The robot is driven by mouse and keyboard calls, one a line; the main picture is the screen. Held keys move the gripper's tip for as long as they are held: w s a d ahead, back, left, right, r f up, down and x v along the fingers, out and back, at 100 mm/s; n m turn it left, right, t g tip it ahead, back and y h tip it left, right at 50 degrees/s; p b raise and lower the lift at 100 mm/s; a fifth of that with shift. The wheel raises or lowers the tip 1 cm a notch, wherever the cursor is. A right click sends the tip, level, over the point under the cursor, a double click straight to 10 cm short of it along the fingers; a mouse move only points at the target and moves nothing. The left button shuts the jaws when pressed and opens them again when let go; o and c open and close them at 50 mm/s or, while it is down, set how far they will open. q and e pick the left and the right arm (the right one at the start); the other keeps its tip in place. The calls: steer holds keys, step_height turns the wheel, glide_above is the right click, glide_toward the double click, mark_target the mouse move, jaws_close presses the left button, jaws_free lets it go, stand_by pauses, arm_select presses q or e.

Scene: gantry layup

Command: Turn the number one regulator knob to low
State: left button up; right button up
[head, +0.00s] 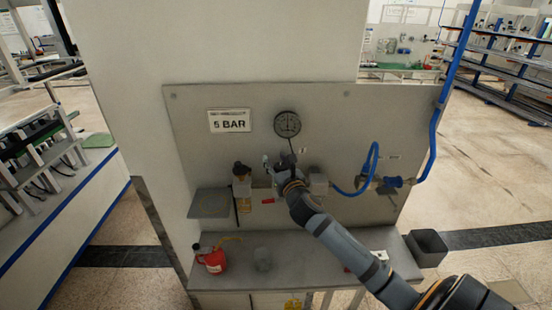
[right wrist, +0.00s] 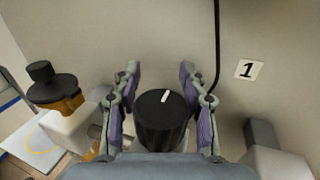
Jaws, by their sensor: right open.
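The black regulator knob (right wrist: 163,117) with a white pointer line sits between the two fingers of my right gripper (right wrist: 160,90) in the right wrist view. The pointer tilts slightly right of straight up in that view. A label with the number 1 (right wrist: 249,69) is on the panel to its right. The fingers are open, one on each side of the knob, with a gap visible on both sides. In the head view my right gripper (head: 278,168) is at the panel below the round gauge (head: 287,124) and hides the knob. My left gripper is not in view.
The grey panel (head: 345,130) carries a "5 BAR" sign (head: 230,121) and a blue hose (head: 372,160). An amber-bowled unit with a black cap (right wrist: 52,86) stands left of the knob.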

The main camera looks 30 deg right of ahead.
steer(key=shift+s, duration=0.1)
steer(key=shift+c, duration=2.2)
steer(key=c, duration=0.5)
steer(key=shift+f, duration=0.1)
jaws_close()
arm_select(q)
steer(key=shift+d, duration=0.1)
arm_select(e)
steer(key=shift+n+y, duration=0.3)
steer(key=shift+y, duration=0.2)
